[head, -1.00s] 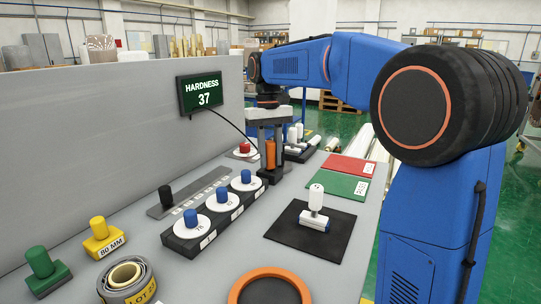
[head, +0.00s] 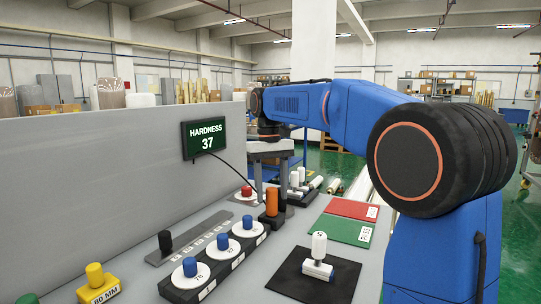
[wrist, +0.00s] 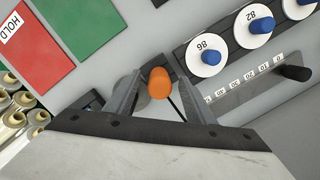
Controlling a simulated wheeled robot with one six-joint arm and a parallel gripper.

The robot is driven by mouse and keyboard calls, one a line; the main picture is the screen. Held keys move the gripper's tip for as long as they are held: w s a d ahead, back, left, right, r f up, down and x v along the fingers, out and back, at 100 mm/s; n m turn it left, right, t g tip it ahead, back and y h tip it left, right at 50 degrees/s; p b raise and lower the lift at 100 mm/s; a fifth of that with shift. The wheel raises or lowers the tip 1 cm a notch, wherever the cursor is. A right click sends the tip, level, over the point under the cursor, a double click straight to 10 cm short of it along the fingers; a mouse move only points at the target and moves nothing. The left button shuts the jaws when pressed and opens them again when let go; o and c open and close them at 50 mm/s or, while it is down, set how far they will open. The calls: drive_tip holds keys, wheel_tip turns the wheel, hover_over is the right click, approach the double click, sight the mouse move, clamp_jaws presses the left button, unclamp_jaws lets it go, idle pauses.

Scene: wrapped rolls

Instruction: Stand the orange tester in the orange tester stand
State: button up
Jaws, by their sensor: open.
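The orange tester (head: 271,202) stands upright in a black stand (head: 271,221) behind the row of blue-knobbed discs. A thin black cable runs from the hardness display (head: 204,138), which reads 37, down towards the tester. My gripper (head: 270,183) is open above the tester, with its fingers pointing down on either side and apart from it. In the wrist view, the tester's orange top (wrist: 158,84) shows between the spread fingers (wrist: 158,76). The stand is mostly hidden there.
Blue-knobbed discs (head: 221,245) sit on a black rack in front. A white-handled piece (head: 318,246) rests on a black mat (head: 345,285). Red (head: 347,207) and green (head: 335,229) pads lie to the right. A grey panel (head: 80,190) stands along the left.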

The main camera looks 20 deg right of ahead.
wheel_tip(320, 180, up, 13)
drive_tip(key=w, duration=0.1)
drive_tip(key=shift+w+r, duration=0.2)
drive_tip(key=shift+w, duration=0.1)
drive_tip(key=shift+s, duration=0.1)
